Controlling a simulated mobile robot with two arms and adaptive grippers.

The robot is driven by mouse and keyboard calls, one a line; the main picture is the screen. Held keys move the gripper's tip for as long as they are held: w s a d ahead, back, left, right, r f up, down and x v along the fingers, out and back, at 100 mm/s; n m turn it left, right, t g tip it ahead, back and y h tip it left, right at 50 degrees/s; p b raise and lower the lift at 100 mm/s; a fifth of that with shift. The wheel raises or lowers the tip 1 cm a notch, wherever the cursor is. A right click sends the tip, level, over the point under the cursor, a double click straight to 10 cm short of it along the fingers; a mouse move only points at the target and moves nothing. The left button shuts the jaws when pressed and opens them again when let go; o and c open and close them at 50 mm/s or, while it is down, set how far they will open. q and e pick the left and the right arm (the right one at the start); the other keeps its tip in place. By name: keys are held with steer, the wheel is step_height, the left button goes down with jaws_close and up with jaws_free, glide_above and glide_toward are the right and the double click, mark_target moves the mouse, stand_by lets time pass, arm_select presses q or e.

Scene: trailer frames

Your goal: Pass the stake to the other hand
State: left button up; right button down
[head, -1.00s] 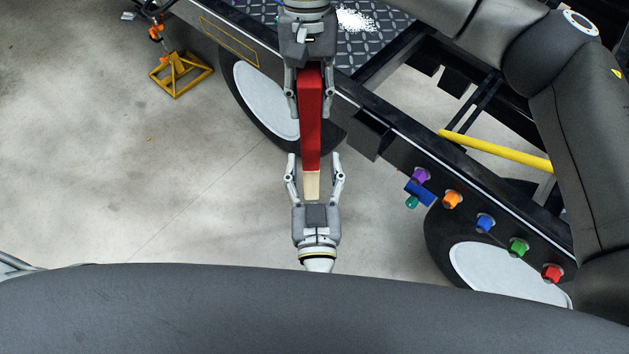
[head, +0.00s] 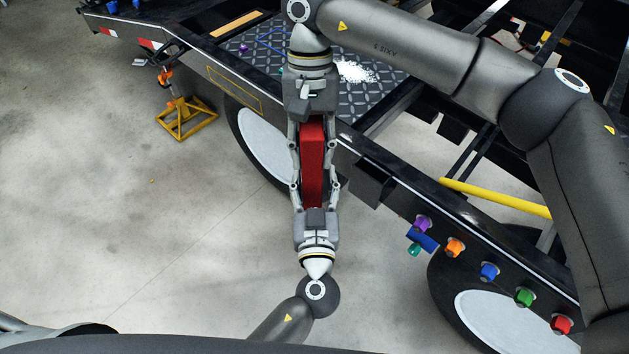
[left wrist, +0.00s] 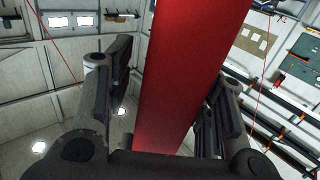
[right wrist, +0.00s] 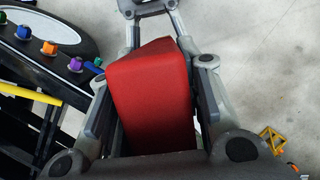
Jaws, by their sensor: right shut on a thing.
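The red stake (head: 313,165) hangs lengthwise between my two grippers in the head view. My right gripper (head: 312,135), above, is shut on its upper part. My left gripper (head: 314,188), below, has its fingers on either side of the stake's lower part. In the left wrist view the red stake (left wrist: 190,70) runs between the left fingers, with gaps beside it, so that gripper looks open. In the right wrist view the stake (right wrist: 150,95) sits between the right fingers. Its pale lower end is hidden by the left gripper.
A black trailer with a tread-plate deck (head: 375,95) lies behind the grippers. Coloured knobs (head: 489,271) line its side, near a yellow bar (head: 495,197). A yellow jack stand (head: 187,120) stands on the floor at the left. The floor (head: 130,230) at lower left is clear.

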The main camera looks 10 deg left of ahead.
arm_select(q)
jaws_close()
steer(key=shift+d+r, duration=0.1)
steer(key=shift+r, duration=0.05)
arm_select(e)
steer(key=c, duration=1.2)
jaws_free()
steer(key=shift+a, duration=0.1)
steer(key=shift+o, duration=1.4)
